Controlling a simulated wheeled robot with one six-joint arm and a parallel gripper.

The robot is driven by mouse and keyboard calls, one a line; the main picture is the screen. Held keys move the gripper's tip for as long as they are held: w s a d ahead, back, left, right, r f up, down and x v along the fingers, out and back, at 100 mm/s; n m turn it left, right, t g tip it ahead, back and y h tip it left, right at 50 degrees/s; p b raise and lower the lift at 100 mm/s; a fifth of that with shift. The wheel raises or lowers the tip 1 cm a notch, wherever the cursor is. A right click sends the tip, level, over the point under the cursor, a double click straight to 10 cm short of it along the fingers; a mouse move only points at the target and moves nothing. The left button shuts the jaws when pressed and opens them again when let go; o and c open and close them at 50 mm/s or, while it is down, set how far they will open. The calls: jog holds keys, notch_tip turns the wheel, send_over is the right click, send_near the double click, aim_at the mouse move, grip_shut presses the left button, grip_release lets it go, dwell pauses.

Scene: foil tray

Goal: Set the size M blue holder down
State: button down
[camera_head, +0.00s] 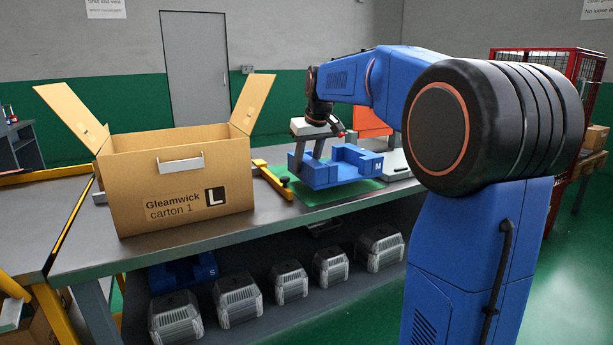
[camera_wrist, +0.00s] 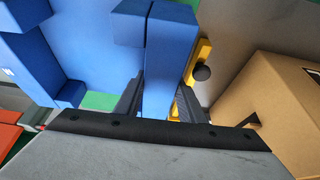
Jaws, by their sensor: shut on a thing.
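The blue holder marked M (camera_head: 324,177) is at the green mat (camera_head: 345,196) on the metal bench in the head view. It looks level, and I cannot tell whether its underside touches the mat or hangs just above it. My gripper (camera_head: 308,152) reaches down over the holder's left end and is shut on its wall. In the wrist view, the fingers of my gripper (camera_wrist: 162,105) stand on either side of a blue wall of the holder (camera_wrist: 168,50). Green shows in small patches past the holder.
An open carton marked L (camera_head: 180,205) stands left of the holder on the bench (camera_head: 275,213). A yellow stop with a black knob (camera_head: 271,180) lies between them. An orange panel (camera_head: 371,122) is behind. A blue S holder (camera_head: 183,272) and several clear-grey containers (camera_head: 290,282) sit on the lower shelf.

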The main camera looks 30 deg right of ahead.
jog(key=shift+f, duration=2.05)
jog(key=shift+d+f, duration=0.1)
jog(key=c, duration=1.2)
grip_release()
jog(key=shift+o, duration=0.2)
jog(key=v, duration=1.1)
jog(key=shift+s+r, duration=0.15)
jog(key=shift+r, duration=0.15)
jog(key=shift+s+r, duration=0.15)
jog(key=shift+r, duration=0.05)
